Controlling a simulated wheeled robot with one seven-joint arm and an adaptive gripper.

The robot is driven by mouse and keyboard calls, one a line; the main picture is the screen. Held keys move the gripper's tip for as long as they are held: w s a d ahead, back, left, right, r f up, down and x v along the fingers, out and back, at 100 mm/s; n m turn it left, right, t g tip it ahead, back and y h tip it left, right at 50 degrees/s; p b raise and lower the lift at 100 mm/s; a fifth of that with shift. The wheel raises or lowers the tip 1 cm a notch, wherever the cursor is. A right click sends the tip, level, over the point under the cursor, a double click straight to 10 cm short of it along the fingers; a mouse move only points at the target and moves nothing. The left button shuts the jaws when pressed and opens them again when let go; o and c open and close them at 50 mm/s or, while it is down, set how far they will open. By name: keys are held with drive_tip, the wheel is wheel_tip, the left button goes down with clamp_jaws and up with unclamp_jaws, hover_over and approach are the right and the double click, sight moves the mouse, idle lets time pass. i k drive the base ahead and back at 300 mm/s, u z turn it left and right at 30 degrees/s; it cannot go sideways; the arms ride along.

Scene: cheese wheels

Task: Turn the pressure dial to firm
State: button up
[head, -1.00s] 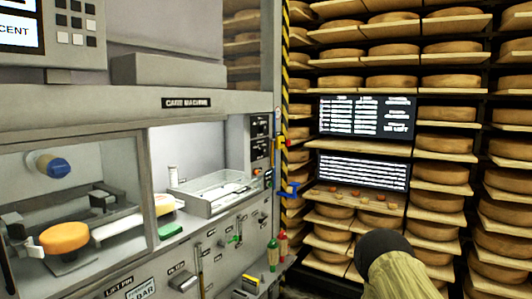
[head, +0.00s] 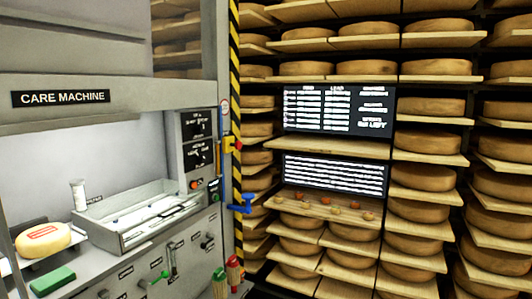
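The care machine (head: 60,97) fills the left side, with a grey front panel below its open bay. The panel carries several small controls with labels too small to read: a dark knob (head: 207,241), a metal lever (head: 172,260), a green-handled control (head: 155,279) and a knob at the lower left (head: 103,294). I cannot tell which of them is the pressure dial, or its setting. My gripper is not in view.
A blue valve handle (head: 241,204) juts out right of the machine. Shelves of cheese (head: 430,142) and two dark screens (head: 338,110) stand behind.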

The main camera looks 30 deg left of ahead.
sight(202, 157)
drive_tip(key=u, duration=0.2)
drive_tip(key=i, duration=1.35)
drive_tip(key=u, duration=0.7)
